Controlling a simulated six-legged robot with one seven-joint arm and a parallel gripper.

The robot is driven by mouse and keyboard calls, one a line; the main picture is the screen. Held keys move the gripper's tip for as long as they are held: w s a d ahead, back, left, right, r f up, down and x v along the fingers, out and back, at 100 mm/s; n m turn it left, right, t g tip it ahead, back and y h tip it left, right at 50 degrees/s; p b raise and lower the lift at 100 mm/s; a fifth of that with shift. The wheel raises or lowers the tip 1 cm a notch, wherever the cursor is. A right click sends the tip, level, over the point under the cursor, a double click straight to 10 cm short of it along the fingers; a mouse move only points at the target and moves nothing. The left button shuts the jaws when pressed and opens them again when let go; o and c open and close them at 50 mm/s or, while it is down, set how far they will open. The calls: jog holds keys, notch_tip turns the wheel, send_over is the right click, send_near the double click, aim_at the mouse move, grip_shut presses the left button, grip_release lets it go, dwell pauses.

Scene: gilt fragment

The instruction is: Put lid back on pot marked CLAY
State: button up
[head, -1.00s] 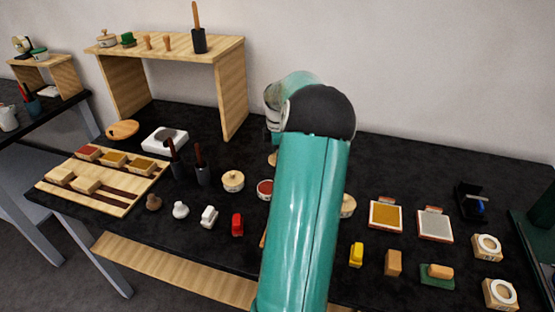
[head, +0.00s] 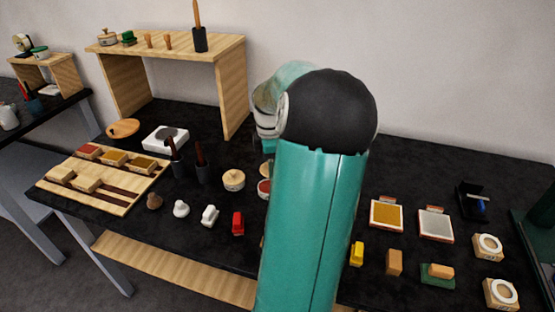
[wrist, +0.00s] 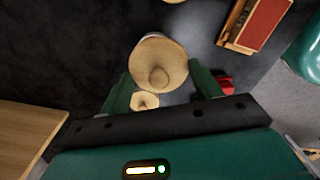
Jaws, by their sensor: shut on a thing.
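My gripper (wrist: 160,76) is shut on a round wooden lid with a knob (wrist: 158,52), which sits between its two green fingers in the wrist view. In the head view my own arm hides the gripper. An open round pot with red inside (head: 263,188) shows at the left edge of my arm. A pale round edge, perhaps the held lid, shows just above it. A lidded wooden pot (head: 233,180) stands to its left. I cannot read the word CLAY on any pot.
Dark holders with tools (head: 203,165) stand to the left. A wooden shelf (head: 235,90) rises behind. Ink pads (head: 386,214) and small blocks (head: 394,262) lie right of my arm.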

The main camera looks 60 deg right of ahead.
aim_at(267, 187)
jog(key=shift+w+d+f, duration=0.1)
jog(key=shift+w+f, duration=0.35)
jog(key=shift+w, duration=0.3)
jog(key=shift+f, duration=3.15)
jog(key=shift+f, duration=0.15)
jog(key=o, duration=1.3)
jog(key=shift+r, duration=3.55)
